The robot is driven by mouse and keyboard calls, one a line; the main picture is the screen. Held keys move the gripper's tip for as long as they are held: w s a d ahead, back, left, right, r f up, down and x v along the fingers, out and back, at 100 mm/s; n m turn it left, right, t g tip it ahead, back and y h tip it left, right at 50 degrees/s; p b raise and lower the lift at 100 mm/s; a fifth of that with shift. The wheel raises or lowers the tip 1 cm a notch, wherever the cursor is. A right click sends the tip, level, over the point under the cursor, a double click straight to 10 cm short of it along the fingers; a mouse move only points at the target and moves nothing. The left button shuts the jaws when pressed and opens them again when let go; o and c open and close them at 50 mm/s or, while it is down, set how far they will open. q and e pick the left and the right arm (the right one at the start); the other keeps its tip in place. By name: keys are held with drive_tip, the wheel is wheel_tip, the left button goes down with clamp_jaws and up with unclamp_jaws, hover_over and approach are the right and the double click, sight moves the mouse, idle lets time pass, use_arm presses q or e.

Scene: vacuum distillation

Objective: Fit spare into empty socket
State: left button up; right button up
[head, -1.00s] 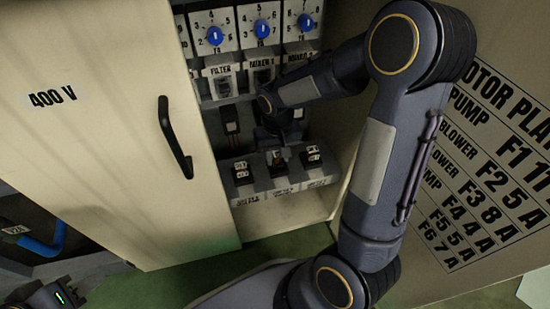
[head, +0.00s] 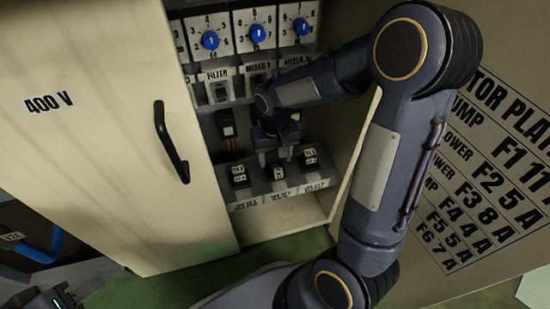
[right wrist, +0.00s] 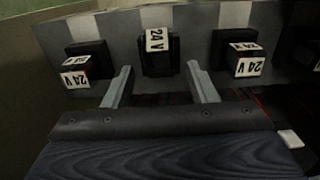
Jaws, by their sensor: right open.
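A rack in the open cabinet holds three dark block relays side by side: a left one (head: 239,175), a middle one (head: 277,173) and a right one (head: 309,157). In the right wrist view their tops carry white "24 V" labels, the middle one (right wrist: 158,55) included. My right gripper (head: 277,160) is just above the middle relay. Its open fingers (right wrist: 160,84) lie either side of that relay's line, with gaps visible. Above the rack, a dark fitting with red wires (head: 228,131) shows at left. The sockets beside it are hidden behind my gripper.
Blue knobs (head: 257,34) and labelled switches (head: 219,90) are above. The cabinet door marked 400 V (head: 110,130) stands at left with a black handle (head: 170,142). A motor plate label panel (head: 490,170) is at right. The side wall is close to my right arm.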

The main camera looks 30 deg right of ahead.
sight(276, 165)
drive_tip(key=shift+o, duration=0.5)
wheel_tip(276, 165, up, 9)
drive_tip(key=p, duration=0.3)
drive_tip(key=f, duration=0.3)
drive_tip(key=shift+s+a, duration=0.15)
drive_tip(key=shift+a, duration=0.1)
drive_tip(key=shift+d+f+b, duration=0.15)
drive_tip(key=shift+f+b, duration=0.15)
drive_tip(key=shift+f, duration=0.45)
wheel_tip(276, 165, down, 3)
drive_tip(key=shift+r+b, duration=0.15)
drive_tip(key=shift+b, duration=0.55)
wheel_tip(276, 165, down, 5)
drive_tip(key=b, duration=0.3)
drive_tip(key=shift+s, duration=0.1)
drive_tip(key=shift+r, duration=0.1)
drive_tip(key=c, duration=1.2)
drive_tip(key=shift+o, duration=0.2)
